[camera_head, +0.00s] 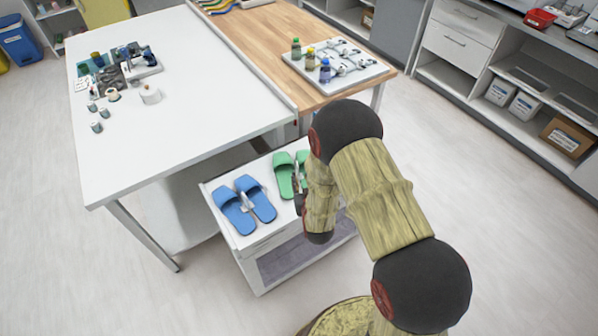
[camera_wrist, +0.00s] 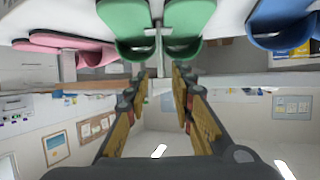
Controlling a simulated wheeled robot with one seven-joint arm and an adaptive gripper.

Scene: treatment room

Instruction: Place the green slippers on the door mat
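The green slippers (camera_head: 287,176) lie side by side on the white top of a small cart, partly hidden behind my arm in the head view. In the wrist view the pair (camera_wrist: 127,22) shows at the top, with a narrow light piece between the two. My gripper (camera_wrist: 160,72) is open, its two fingers apart and pointing at the near ends of the pair. The gap between them lines up with the space between the slippers, and nothing is clearly held. Whether a fingertip touches is unclear. I cannot make out a door mat with certainty.
Blue slippers (camera_head: 243,204) lie left of the green pair on the cart (camera_head: 262,240). Pink slippers (camera_wrist: 65,43) show in the wrist view. A white table (camera_head: 170,120) stands close behind the cart. A wooden table holds a tray of bottles (camera_head: 345,82). Floor at right is clear.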

